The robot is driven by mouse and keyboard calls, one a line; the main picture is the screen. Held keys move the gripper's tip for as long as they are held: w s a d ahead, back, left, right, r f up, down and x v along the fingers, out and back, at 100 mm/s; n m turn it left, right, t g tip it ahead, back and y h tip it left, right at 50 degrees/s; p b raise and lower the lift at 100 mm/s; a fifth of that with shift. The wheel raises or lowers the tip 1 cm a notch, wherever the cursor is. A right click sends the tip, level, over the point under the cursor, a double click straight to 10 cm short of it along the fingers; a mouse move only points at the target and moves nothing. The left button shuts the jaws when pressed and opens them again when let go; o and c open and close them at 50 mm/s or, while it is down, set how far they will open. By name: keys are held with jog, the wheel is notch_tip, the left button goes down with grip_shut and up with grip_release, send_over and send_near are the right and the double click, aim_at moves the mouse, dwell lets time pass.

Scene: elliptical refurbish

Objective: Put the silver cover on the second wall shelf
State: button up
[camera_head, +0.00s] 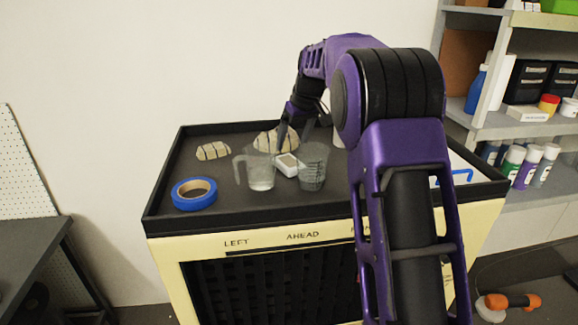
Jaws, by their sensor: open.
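My gripper (295,136) points down over the back middle of the black cart top (225,222). It is open, with its fingers around or just in front of a striped beige stone-like piece (266,141); I cannot tell whether they touch it. I cannot pick out a silver cover with certainty. A small white and grey box-like item (287,165) lies just below the fingers, between two clear cups. The shelf unit (483,129) stands at the right with several levels; my arm hides part of the cart and possibly more items.
A clear jug (259,170), a clear ridged cup (313,167), blue tape (194,193) and another striped piece (213,151) are on the cart. The cart's raised rim edges the surface. Bottles and black bins (526,80) crowd the shelves.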

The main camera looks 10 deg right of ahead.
aim_at(288, 160)
jog(key=shift+x, duration=3.8)
jog(key=shift+w+d, duration=0.1)
jog(key=shift+f, duration=0.25)
grip_shut()
jog(key=shift+r, duration=0.1)
